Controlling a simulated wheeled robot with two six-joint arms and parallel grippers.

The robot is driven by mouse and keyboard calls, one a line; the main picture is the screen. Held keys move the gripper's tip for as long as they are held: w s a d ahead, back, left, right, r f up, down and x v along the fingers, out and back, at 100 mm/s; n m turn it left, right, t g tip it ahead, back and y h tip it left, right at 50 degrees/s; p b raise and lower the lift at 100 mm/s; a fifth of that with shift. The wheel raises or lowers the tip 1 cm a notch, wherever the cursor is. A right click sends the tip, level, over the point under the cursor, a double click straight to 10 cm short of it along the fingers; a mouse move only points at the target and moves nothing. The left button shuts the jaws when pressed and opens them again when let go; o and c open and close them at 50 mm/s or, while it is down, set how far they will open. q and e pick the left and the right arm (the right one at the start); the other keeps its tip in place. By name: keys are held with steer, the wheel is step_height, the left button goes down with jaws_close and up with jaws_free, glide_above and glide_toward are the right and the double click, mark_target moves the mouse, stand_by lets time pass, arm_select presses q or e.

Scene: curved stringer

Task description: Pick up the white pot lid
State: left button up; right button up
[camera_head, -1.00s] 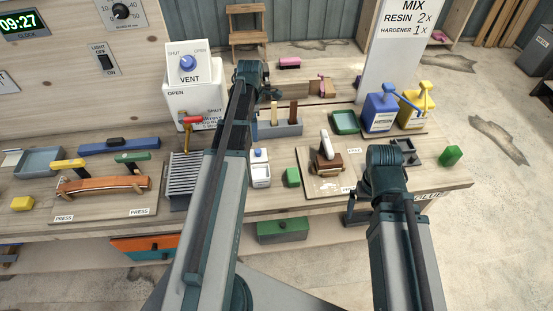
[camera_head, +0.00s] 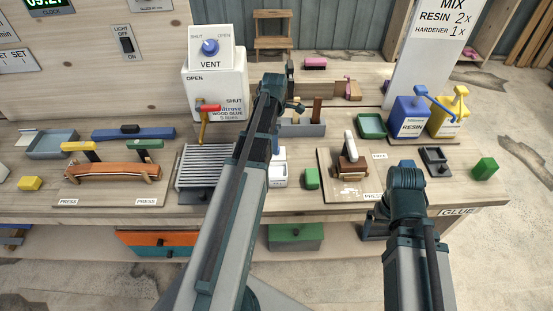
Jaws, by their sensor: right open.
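A small white pot (camera_head: 280,177) stands on the bench in the middle, partly behind my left arm. A white piece at its back edge (camera_head: 281,154) looks like its lid; my arm hides most of it. My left gripper (camera_head: 297,106) is above the back of the bench, beyond the pot; its jaws are too small and dark to read. My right gripper (camera_head: 374,226) is open at the bench's front edge, to the right of the pot and apart from it. It holds nothing that I can see.
A board (camera_head: 335,188) with a brown clamp-like tool (camera_head: 348,165) lies farther right. A white glue container (camera_head: 215,85) stands behind.

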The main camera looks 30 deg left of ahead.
arm_select(q)
steer(key=shift+f, duration=0.1)
step_height(320, 180, down, 5)
steer(key=b, duration=0.5)
steer(key=shift+s+f, duration=0.15)
steer(key=c, duration=1.1)
